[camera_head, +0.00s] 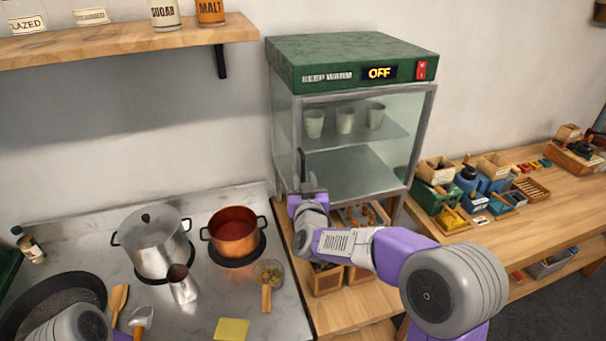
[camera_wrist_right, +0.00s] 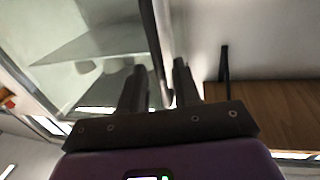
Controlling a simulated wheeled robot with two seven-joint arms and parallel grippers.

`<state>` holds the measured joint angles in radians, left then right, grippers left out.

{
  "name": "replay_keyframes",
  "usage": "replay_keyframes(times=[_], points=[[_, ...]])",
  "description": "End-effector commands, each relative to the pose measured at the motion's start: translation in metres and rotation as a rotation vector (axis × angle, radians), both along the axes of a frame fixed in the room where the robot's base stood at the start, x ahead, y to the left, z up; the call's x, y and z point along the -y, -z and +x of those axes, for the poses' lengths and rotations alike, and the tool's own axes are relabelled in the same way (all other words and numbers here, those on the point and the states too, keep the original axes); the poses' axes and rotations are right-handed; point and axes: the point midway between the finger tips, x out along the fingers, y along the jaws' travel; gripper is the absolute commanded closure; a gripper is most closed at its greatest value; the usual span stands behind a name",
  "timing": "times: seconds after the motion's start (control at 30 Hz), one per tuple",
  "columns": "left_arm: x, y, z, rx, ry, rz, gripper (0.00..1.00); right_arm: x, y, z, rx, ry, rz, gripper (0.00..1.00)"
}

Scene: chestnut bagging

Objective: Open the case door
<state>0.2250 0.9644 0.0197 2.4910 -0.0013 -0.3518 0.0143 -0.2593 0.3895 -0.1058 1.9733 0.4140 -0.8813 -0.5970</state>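The case (camera_head: 352,62) is a green-topped warming cabinet with glass sides, marked KEEP WARM, and its display reads OFF. Its glass door (camera_head: 385,150) looks closed. A dark upright handle (camera_head: 302,160) is at the front's left edge. My right gripper (camera_head: 306,184) is at this handle, low on the left front corner. In the right wrist view its two dark fingers (camera_wrist_right: 160,88) stand a little apart, with a dark upright bar (camera_wrist_right: 156,35) running down between them. I cannot tell whether they clamp it. Only part of my left arm shows at bottom left; its gripper is out of view.
Several pale cups (camera_head: 345,119) stand on the case's shelf. A steel pot (camera_head: 153,243) and a copper pot (camera_head: 234,233) are on the counter at left. A wooden crate (camera_head: 328,282) sits below the case. Boxes and tools crowd the right bench (camera_head: 540,215).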

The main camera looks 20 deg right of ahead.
Motion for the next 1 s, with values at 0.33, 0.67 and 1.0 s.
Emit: replay_keyframes(times=[0.33, 0.67, 1.0], points=[[0.000, -0.004, 0.000, 0.000, 0.000, 0.000, 0.01, 0.004, 0.001, 0.023, -0.002, -0.001, 0.001, 0.68], [0.000, -0.004, 0.000, 0.000, 0.000, 0.000, 0.01, 0.004, 0.001, 0.023, -0.002, -0.001, 0.000, 0.88], [0.000, -0.004, 0.000, 0.000, 0.000, 0.000, 0.01, 0.004, 0.001, 0.023, -0.002, -0.001, 0.000, 1.00]])
